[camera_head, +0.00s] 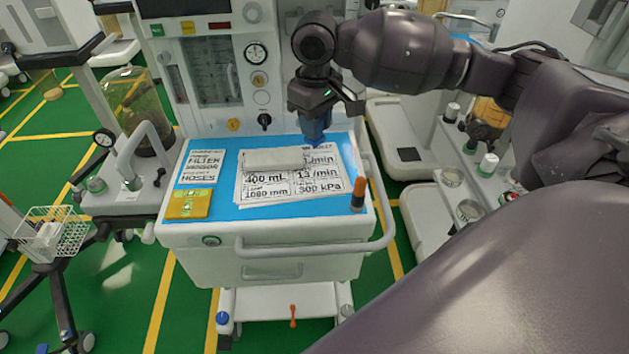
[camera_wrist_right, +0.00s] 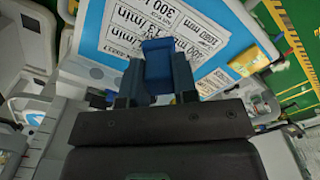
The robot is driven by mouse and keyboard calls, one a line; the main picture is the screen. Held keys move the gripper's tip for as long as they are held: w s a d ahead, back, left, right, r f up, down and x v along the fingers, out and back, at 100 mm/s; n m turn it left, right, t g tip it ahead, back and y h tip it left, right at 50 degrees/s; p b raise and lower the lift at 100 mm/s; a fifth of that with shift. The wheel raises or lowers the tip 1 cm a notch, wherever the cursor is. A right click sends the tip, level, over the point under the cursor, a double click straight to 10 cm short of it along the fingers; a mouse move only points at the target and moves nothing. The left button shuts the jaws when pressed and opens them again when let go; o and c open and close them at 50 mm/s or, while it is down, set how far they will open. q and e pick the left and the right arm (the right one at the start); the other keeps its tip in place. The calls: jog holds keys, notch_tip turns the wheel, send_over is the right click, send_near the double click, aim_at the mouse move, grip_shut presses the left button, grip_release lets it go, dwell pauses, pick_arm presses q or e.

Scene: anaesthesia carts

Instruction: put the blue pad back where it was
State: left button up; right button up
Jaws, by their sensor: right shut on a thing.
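My right gripper (camera_head: 316,128) is above the back right part of the cart's blue top (camera_head: 222,140), pointing down. In the wrist view, the right gripper (camera_wrist_right: 157,78) is shut on the blue pad (camera_wrist_right: 157,56), which sticks out between its fingers over the printed sheets (camera_wrist_right: 135,20). In the head view the pad is hard to tell from the bluish fingers, and I cannot tell whether it touches the surface. The printed sheets also show in the head view (camera_head: 265,188). My left gripper is not in view.
A grey block (camera_head: 273,160) lies on the sheets. A yellow item (camera_head: 188,203) sits at the front left of the top. An orange-topped dark cylinder (camera_head: 358,196) stands at the front right. A handle rail (camera_head: 345,247) curves around the front and right side.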

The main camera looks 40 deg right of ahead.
notch_tip(320, 180, down, 15)
jog(key=b, duration=0.2)
jog(key=shift+b, duration=0.3)
jog(key=shift+f, duration=0.15)
jog(key=o, duration=0.8)
jog(key=shift+o, duration=0.4)
